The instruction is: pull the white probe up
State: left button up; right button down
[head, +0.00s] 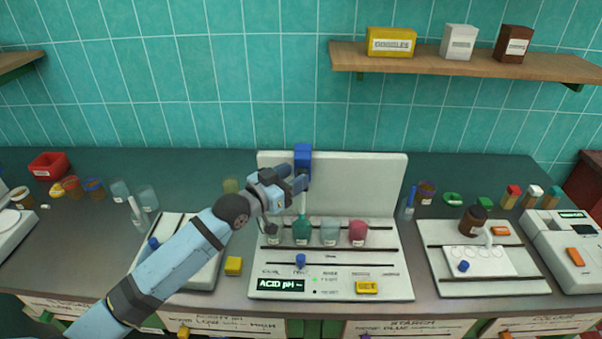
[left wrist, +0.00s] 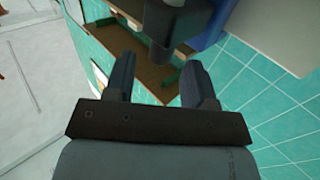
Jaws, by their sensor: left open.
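The white probe (head: 302,205) hangs upright below a blue block (head: 303,156) on the pale back panel. Its lower end reaches the beaker of green liquid (head: 301,231). My right gripper is not in view.
A clear beaker (head: 273,233), another pale one (head: 329,233) and a pink one (head: 358,232) stand in the same row. The pH station (head: 395,290) has a blue knob (head: 300,260) and a yellow button (head: 367,287). A wooden shelf (head: 470,62) is high at right.

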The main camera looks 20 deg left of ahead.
pick_arm(q)
jog(key=b+v, duration=0.1)
jog(key=v, duration=0.9)
jog(key=shift+s, duration=0.25)
jog(key=shift+a, duration=0.1)
jog(key=s+d+f+n+g+y+p, duration=0.1)
jog(key=s+d+f+g+y+p, duration=0.1)
jog(key=s+f, duration=0.9)
jog(key=s+d+f+n+g+y+p, duration=0.1)
jog(key=s+d+f+g+y+p, duration=0.1)
jog(key=s+f, duration=0.9)
jog(key=shift+s+d+f+n+g+y+p, duration=0.4)
jog(key=shift+d+f+y+p, duration=0.45)
jog(key=shift+d, duration=0.35)
jog(key=shift+w, duration=0.1)
